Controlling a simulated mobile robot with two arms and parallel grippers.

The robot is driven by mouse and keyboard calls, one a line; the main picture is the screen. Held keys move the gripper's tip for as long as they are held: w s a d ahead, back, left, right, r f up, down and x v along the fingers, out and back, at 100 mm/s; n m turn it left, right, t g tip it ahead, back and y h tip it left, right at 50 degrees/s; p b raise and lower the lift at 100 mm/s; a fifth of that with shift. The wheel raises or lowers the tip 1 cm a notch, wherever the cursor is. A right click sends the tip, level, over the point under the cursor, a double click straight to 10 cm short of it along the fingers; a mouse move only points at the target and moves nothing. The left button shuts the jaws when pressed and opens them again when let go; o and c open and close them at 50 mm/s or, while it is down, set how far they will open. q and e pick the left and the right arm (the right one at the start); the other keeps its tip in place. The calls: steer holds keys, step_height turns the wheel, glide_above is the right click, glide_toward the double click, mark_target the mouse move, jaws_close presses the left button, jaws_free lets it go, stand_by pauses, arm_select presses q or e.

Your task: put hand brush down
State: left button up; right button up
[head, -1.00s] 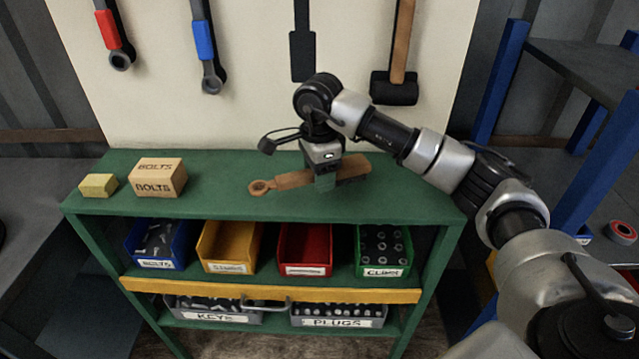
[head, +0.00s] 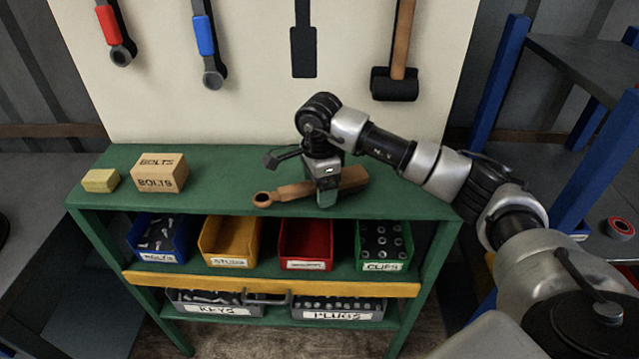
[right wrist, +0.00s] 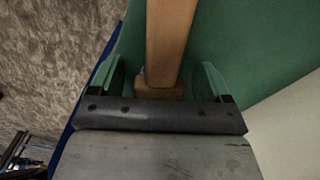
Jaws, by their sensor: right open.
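The wooden hand brush (head: 290,192) lies on the green top of the shelf unit (head: 225,187). Its handle with a ring end points left, and its wider part is right of my gripper. My right gripper (head: 327,196) is over the middle of the brush, fingers pointing down. In the right wrist view the brush (right wrist: 168,45) runs between the two spread fingers of my right gripper (right wrist: 163,82), with gaps at both sides. The brush's underside is hidden. My left gripper is in no view.
A BOLTS box (head: 158,173) and a small yellow block (head: 100,181) stand at the left of the top. Coloured bins, such as the red one (head: 305,243), sit below. Tools, including a mallet (head: 395,84), hang on the board behind. The top between box and brush is clear.

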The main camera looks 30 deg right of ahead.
steer(key=shift+r, duration=0.15)
step_height(320, 180, up, 12)
steer(key=b, duration=0.2)
stand_by(0.6)
